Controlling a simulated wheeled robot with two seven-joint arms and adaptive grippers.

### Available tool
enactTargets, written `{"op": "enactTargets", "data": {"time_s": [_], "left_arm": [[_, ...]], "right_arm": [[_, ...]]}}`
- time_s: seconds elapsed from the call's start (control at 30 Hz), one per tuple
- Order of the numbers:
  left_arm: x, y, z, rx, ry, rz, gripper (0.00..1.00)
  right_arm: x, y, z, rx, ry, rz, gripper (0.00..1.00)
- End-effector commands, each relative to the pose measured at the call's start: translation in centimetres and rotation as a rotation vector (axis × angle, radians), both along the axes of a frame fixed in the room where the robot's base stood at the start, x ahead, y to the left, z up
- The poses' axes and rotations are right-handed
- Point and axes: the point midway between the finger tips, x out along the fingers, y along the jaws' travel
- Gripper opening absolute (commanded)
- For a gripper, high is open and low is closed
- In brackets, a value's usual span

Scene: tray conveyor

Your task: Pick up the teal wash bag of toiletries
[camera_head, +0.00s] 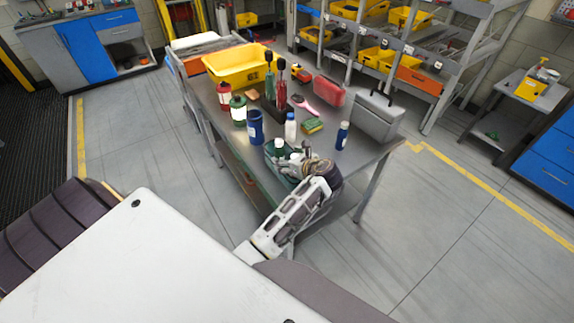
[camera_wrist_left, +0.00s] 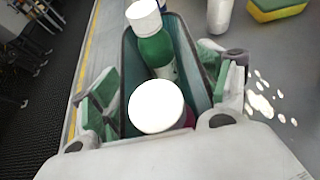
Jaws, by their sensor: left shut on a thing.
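The teal wash bag (camera_head: 272,152) is at the near edge of the grey table, partly hidden by my left gripper (camera_head: 297,163). In the left wrist view the open-topped bag (camera_wrist_left: 190,62) lies between the two fingers of my left gripper (camera_wrist_left: 165,85), one along each side. The gripper is shut on the bag. Inside are a green bottle (camera_wrist_left: 155,50) with a white cap and a second item with a round white top (camera_wrist_left: 156,106). I cannot tell whether the bag's base touches the table. My right gripper is not in view.
Floor to the right is clear.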

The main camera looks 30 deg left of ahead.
Motion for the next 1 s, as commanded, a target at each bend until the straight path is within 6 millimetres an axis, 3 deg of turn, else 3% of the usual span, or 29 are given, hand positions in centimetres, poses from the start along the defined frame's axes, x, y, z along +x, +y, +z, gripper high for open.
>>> {"op": "enactTargets", "data": {"time_s": [0.27, 0.8, 1.0], "left_arm": [[0.0, 0.0, 1.0, 0.001, 0.0, 0.001, 0.35], [0.0, 0.0, 8.2, 0.001, -0.003, 0.001, 0.35], [0.0, 0.0, 9.7, 0.001, -0.002, 0.001, 0.35]], "right_arm": [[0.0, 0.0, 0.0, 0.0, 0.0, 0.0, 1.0], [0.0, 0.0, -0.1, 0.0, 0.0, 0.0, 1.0], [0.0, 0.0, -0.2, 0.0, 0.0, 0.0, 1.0]]}}
